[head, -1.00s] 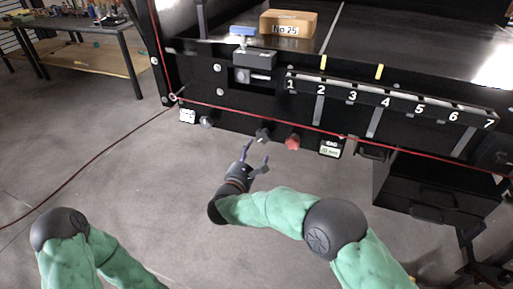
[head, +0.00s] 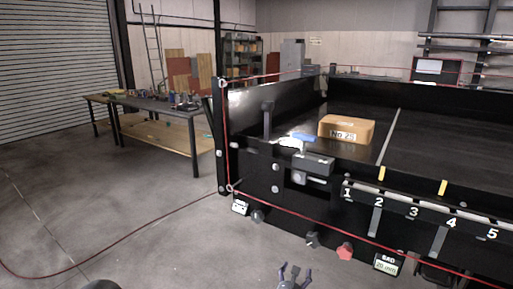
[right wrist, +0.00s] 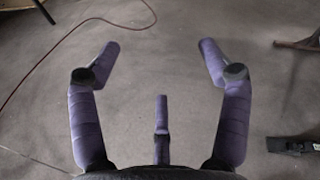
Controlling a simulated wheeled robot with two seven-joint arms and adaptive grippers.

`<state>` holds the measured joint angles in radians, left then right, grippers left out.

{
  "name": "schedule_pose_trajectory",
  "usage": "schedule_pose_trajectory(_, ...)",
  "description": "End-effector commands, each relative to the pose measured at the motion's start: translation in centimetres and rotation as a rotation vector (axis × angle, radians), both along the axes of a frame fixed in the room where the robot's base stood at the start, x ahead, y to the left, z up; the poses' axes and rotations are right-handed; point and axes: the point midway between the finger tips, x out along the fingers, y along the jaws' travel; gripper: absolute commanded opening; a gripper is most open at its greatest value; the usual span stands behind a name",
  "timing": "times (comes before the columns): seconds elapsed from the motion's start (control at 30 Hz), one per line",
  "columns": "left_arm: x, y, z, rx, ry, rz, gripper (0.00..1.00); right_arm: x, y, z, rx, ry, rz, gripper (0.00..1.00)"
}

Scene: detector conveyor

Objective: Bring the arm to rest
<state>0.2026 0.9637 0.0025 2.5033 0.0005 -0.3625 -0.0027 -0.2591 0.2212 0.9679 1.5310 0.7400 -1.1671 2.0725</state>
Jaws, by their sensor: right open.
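My right gripper (head: 294,271) shows at the bottom edge of the head view, in front of the conveyor's lower front. Only its fingertips show there; the rest of the right arm is out of the picture. In the right wrist view the gripper (right wrist: 158,52) is open, with its purple fingers spread wide. Nothing is between them, and bare grey floor lies beyond. My left gripper is not in view; a dark rounded piece of my left arm shows at the bottom left of the head view.
The black conveyor (head: 290,205) fills the right side, with numbered slots along its front. A box marked No 25 (head: 346,128) lies on it. A red emergency button (head: 345,251) and a black knob (head: 312,240) stick out below. A workbench (head: 150,108) stands behind left.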

Motion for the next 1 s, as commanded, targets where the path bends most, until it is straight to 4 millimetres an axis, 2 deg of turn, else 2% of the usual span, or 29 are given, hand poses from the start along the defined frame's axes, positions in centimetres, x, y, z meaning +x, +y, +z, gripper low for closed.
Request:
schedule_pose_trajectory(0.03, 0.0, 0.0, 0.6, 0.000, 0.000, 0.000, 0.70, -0.3, -0.1, -1.9, -0.098, 0.097, 0.064, 0.78)
schedule_pose_trajectory(0.17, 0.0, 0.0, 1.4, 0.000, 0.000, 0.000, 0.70, -1.9, 0.2, -6.6, -0.355, 0.323, 0.269, 0.78)
schedule_pose_trajectory(0.27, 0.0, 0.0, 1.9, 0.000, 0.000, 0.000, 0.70, -3.9, 0.5, -10.1, -0.542, 0.477, 0.451, 0.78)
schedule_pose_trajectory(0.47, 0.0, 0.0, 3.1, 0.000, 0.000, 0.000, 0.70, -10.0, 1.1, -16.5, -0.882, 0.709, 0.879, 0.78)
schedule_pose_trajectory(0.6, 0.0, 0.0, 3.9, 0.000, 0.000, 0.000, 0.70, -15.8, 1.6, -20.0, -1.086, 0.788, 1.230, 0.78)
schedule_pose_trajectory(0.8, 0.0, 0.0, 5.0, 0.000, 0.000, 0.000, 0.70, -25.4, 2.6, -22.8, -1.314, 0.736, 1.757, 0.78)
schedule_pose_trajectory(0.9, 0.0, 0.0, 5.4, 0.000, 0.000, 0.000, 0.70, -29.4, 3.0, -23.2, -1.387, 0.649, 1.970, 0.78)
schedule_pose_trajectory(1.0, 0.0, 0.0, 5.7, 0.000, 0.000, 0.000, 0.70, -32.3, 3.4, -23.2, -1.434, 0.559, 2.117, 0.78)
